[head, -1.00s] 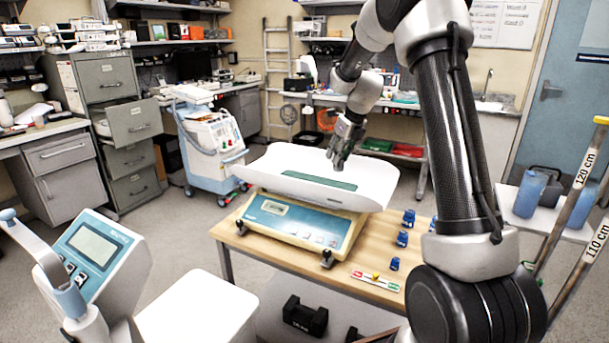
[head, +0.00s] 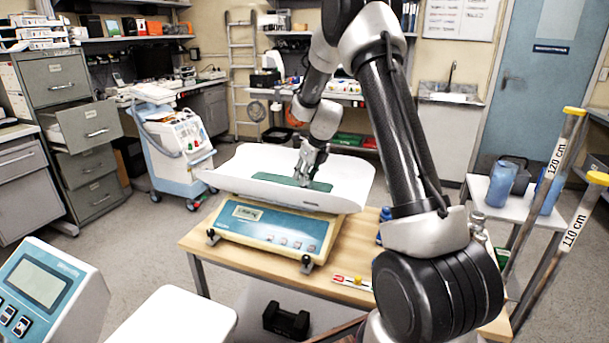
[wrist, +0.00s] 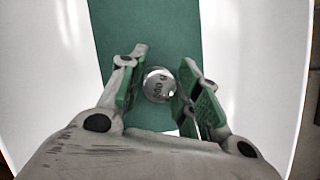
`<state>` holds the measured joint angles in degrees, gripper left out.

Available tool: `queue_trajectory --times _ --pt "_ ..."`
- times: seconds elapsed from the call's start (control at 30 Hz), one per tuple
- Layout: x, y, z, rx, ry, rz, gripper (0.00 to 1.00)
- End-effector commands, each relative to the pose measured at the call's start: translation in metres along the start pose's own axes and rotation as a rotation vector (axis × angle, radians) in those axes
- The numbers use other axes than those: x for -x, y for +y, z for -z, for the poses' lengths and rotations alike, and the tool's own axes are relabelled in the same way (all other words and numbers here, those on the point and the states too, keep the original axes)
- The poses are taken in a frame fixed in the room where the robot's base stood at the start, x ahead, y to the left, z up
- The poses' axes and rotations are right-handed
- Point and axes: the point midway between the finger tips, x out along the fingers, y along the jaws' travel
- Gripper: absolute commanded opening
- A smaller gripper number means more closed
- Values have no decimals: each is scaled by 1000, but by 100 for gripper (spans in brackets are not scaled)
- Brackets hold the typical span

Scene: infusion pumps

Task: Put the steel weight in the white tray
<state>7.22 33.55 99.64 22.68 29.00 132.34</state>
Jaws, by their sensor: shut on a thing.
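The white tray (head: 350,190) is the wide curved pan on top of the baby scale, with a green strip (head: 268,177) along its middle. My gripper (head: 304,181) reaches down into the tray, over the green strip. The steel weight (wrist: 158,84) shows in the wrist view as a round shiny top with lettering, between my two green-padded fingers. My gripper is shut on it. The wrist view shows the green strip and white tray behind it. Whether the weight touches the tray floor I cannot tell. In the head view the fingers hide the weight.
The scale (head: 275,229) stands on a wooden table (head: 205,240). A small red, white and green level (head: 352,281), blue objects (head: 384,222) and metal items (head: 477,222) lie right of it, partly behind my arm. A grey trolley and measuring poles stand further right.

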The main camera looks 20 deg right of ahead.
Motion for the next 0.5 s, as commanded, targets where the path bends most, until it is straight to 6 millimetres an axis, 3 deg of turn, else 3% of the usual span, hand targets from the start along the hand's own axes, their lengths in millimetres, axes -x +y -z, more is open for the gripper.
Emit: queue_trajectory --times 0.3,0.33,0.43,0.5 --pt "-2 -1 0 0 -3 2 0" --pt "-2 0 0 0 -1 1 37" --pt "-2 0 0 0 -1 1 55" --pt "-2 0 0 0 -1 1 55"
